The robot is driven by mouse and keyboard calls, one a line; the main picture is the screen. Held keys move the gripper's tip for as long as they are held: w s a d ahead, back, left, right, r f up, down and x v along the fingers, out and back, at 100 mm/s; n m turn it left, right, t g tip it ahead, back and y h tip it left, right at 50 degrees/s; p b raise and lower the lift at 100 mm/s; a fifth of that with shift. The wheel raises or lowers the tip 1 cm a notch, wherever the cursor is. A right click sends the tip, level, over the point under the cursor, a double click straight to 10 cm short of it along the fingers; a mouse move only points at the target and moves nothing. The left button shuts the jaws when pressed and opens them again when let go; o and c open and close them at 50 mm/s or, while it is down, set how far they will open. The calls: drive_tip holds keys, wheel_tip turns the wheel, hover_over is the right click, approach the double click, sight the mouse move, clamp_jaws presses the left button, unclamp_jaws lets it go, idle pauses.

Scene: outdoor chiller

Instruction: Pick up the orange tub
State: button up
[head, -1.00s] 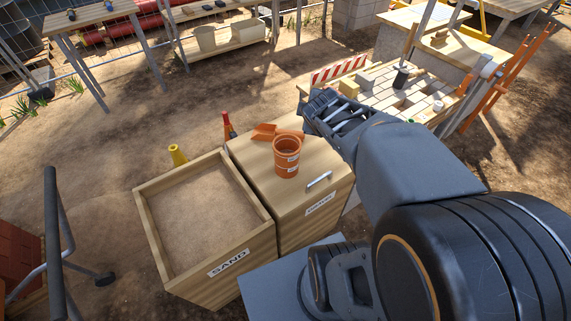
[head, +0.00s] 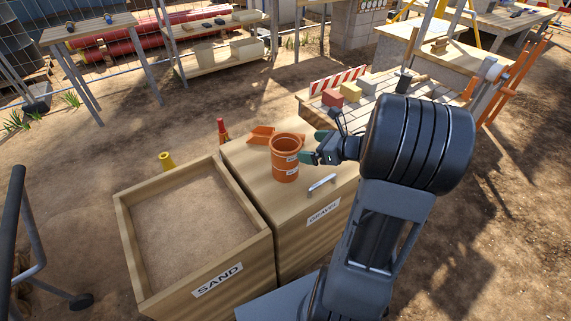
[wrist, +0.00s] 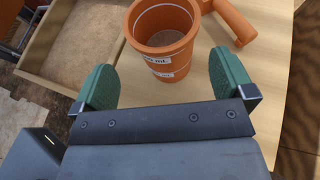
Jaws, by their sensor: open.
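The orange tub (head: 286,160) stands upright on the closed wooden lid of the gravel box (head: 262,195). It is round and open at the top, with white labels on its side. In the wrist view the tub (wrist: 164,45) is at the top middle, just beyond the gap between my green fingertips. My gripper (wrist: 163,88) is open and empty, with one finger toward each side of the tub. In the head view my gripper (head: 313,157) is close at the tub's right side. Whether a finger touches the tub cannot be told.
An orange scoop (head: 262,134) lies just behind the tub. The open sand box (head: 124,226) is to the left. The lid has a metal handle (head: 322,183) near its front. A pallet table with bricks (head: 350,92) stands behind right.

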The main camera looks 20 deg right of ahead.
approach(275, 143)
drive_tip(key=shift+b+x, duration=0.35)
drive_tip(key=shift+x, duration=2)
drive_tip(key=shift+f, duration=0.15)
drive_tip(key=c, duration=0.9)
